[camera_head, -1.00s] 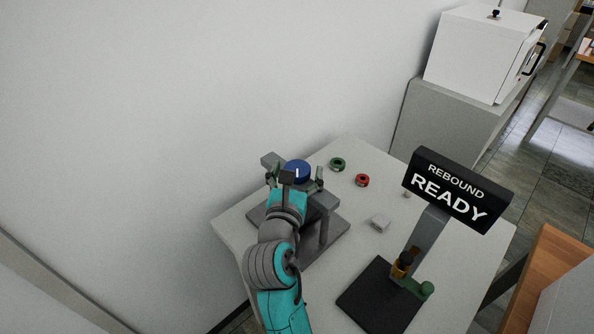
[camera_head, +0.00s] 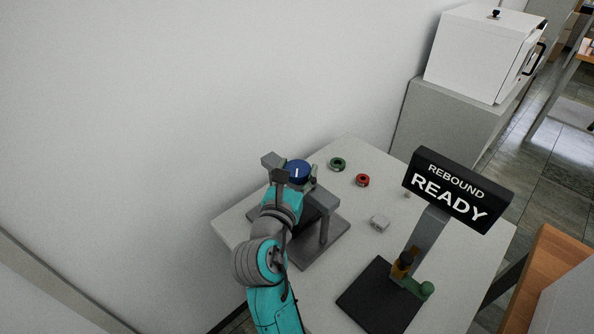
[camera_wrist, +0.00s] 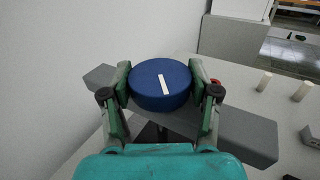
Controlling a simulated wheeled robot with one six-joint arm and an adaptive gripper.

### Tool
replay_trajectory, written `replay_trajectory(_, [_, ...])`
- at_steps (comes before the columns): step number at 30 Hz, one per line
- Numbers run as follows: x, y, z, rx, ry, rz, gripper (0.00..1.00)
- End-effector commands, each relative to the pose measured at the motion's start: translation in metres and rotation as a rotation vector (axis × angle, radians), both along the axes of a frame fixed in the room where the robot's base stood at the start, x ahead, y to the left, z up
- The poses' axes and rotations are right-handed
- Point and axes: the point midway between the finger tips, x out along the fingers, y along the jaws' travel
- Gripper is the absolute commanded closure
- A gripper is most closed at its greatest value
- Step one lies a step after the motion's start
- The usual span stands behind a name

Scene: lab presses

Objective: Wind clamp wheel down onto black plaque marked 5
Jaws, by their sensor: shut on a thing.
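The clamp wheel (camera_wrist: 160,85) is a blue disc with a white line on top. It sits on top of the grey press frame (camera_head: 327,200) on the white table. My gripper (camera_wrist: 162,92) is shut on the wheel, one green-lined finger on its left side and one on its right. In the head view the wheel (camera_head: 297,171) shows just beyond my gripper (camera_head: 293,178). No black plaque marked 5 can be made out; the space under the press beam is largely hidden by my arm.
A green ring (camera_head: 338,164), a red ring (camera_head: 362,180) and a small pale block (camera_head: 380,222) lie on the table (camera_head: 350,262). A rebound tester with a sign reading "REBOUND READY" (camera_head: 458,190) stands on the right. The wall is close behind the press.

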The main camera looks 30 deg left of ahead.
Motion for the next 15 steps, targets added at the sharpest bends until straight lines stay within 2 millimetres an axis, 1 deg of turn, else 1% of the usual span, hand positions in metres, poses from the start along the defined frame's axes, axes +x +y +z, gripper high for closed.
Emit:
replay_trajectory(5, [-0.0008,0.0031,0.0012,0.0,-0.001,-0.116,0.74])
replay_trajectory(15, [-0.0002,0.0043,0.0014,0.0,-0.002,-0.434,0.74])
